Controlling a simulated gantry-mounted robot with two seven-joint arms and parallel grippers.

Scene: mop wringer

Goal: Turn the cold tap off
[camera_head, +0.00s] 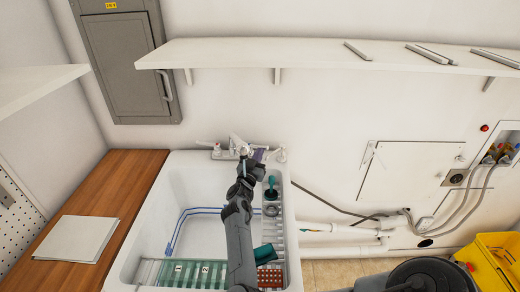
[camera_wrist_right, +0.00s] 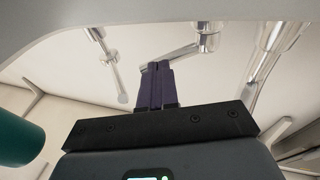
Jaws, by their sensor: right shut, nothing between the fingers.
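The pale tap set (camera_head: 236,143) is on the wall side of the white sink (camera_head: 150,200). A tap fitting stands at its left end (camera_head: 216,150) and another at its right end (camera_head: 281,154). I cannot read which is cold. My right gripper (camera_head: 260,154) is at the tap set, between its middle and the right fitting. In the right wrist view its purple fingers (camera_wrist_right: 157,66) are shut and empty. A chrome lever (camera_wrist_right: 180,54) runs just behind the fingertips; I cannot tell whether they touch. My left gripper is not in view.
A teal-handled brush (camera_head: 271,182), a green cloth (camera_head: 265,253) and a red-brown block (camera_head: 270,278) are along the sink's right side. A green rack (camera_head: 180,273) is in the basin. A shelf (camera_head: 300,54) overhangs the wall above. A yellow bucket (camera_head: 490,265) stands at right.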

